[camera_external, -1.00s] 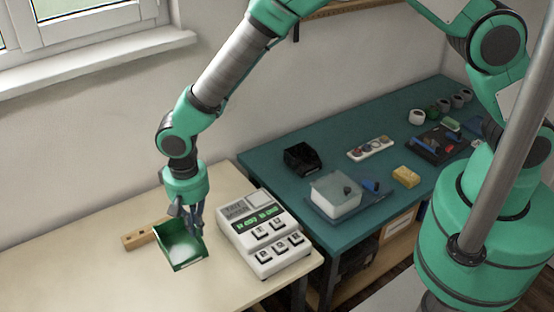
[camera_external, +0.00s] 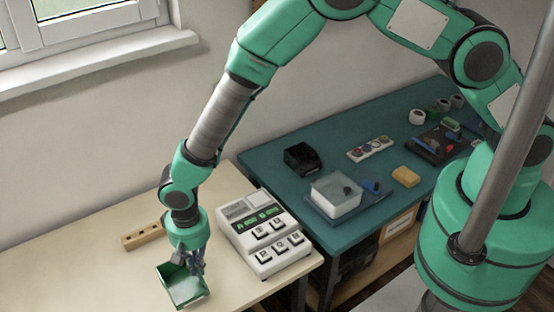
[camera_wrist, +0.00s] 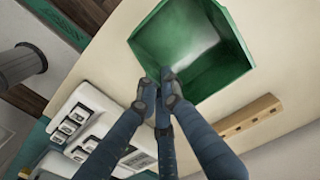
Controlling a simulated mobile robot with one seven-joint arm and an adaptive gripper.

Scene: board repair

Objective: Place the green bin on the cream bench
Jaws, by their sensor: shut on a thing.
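The green bin (camera_external: 182,287) is an open-topped box over the front part of the cream bench (camera_external: 90,262). In the external view it is slightly tilted, and I cannot tell whether its base touches the bench. My gripper (camera_external: 196,266) is shut on the bin's rim at its right back side. In the wrist view the green bin (camera_wrist: 190,45) shows its empty inside, and the fingertips of my gripper (camera_wrist: 163,85) close on its near wall. The cream bench (camera_wrist: 285,70) lies behind it.
A white device with keys and a green display (camera_external: 264,235) stands close to the right of the bin. A wooden block with holes (camera_external: 143,236) lies behind it. The teal bench (camera_external: 290,195) at right holds a clear box (camera_external: 336,195) and several small parts. The left of the cream bench is clear.

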